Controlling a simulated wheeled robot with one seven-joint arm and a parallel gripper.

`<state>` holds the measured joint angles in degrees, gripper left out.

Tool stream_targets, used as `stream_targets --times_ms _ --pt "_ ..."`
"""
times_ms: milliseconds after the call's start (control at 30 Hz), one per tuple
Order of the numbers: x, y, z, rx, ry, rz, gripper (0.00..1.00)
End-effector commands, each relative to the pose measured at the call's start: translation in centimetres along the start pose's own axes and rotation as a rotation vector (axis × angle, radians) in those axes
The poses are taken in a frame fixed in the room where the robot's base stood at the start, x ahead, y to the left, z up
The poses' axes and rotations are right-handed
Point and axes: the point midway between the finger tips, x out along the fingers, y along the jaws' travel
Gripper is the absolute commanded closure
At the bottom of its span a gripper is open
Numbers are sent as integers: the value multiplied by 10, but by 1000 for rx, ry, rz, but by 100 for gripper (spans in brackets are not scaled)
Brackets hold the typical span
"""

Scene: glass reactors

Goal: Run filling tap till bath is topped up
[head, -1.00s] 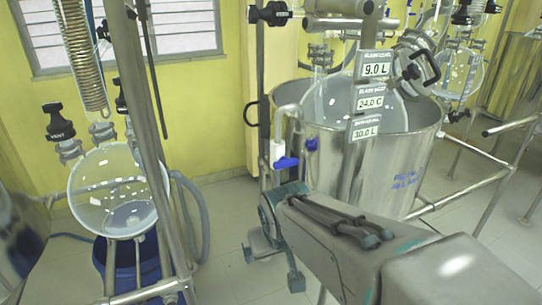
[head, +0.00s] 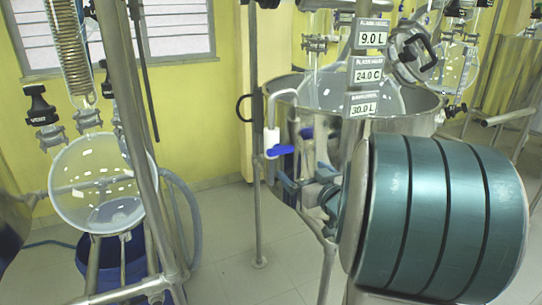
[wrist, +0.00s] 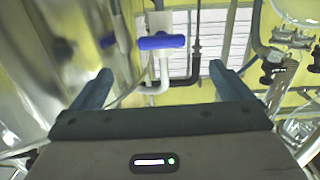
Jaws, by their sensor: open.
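The filling tap has a blue handle (head: 280,150) on a white and grey pipe that hooks over the steel bath's (head: 425,122) left rim. The handle lies roughly crosswise to the pipe; no running water can be made out. In the wrist view the blue handle (wrist: 162,42) is ahead of my open, empty gripper (wrist: 160,74), between the lines of its fingers and apart from them. In the head view my gripper (head: 302,190) is just below and right of the handle, close to the bath wall. The bath's water level is hard to see.
Three readouts on a post show 9.0 L (head: 371,39), 24.0 C (head: 367,75) and 30.0 L (head: 363,104); their small labels are unclear. A glass flask sits in the bath. A round flask (head: 100,185) hangs at left above a blue bucket (head: 113,262). A steel post stands left of the tap.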

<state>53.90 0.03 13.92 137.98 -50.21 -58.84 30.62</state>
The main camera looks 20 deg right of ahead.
Motion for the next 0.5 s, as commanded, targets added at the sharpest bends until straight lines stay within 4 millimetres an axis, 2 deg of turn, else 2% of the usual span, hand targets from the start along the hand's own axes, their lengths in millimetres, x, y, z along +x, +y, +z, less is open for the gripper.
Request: stream_targets --times_ms 133,233,500 --pt "5 1 -1 6 19 -17 2" --pt "18 0 -1 7 19 -18 2" --pt "75 -1 -2 7 19 -18 2"
